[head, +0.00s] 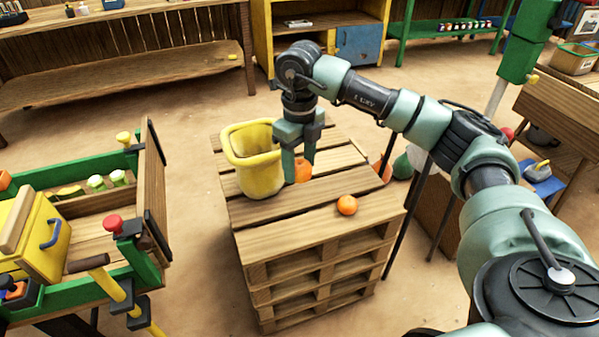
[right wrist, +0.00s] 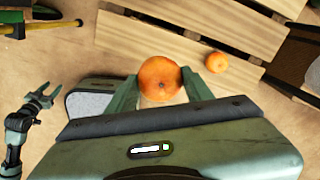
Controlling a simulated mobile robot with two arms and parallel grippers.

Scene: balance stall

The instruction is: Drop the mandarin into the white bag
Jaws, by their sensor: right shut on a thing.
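My right gripper (head: 298,172) is shut on a mandarin (head: 303,171), just right of a yellow bag-like container (head: 258,178) on the pallet stack. In the right wrist view the mandarin (right wrist: 160,79) sits between the two green fingers (right wrist: 160,90).
The wooden pallet stack (head: 315,240) has bare boards around the container. A green-framed cart (head: 100,225) with a yellow box stands at the left. Shelves line the back, and a wooden table (head: 565,105) is at the right. An orange thing (head: 384,171) is partly hidden behind the pallet.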

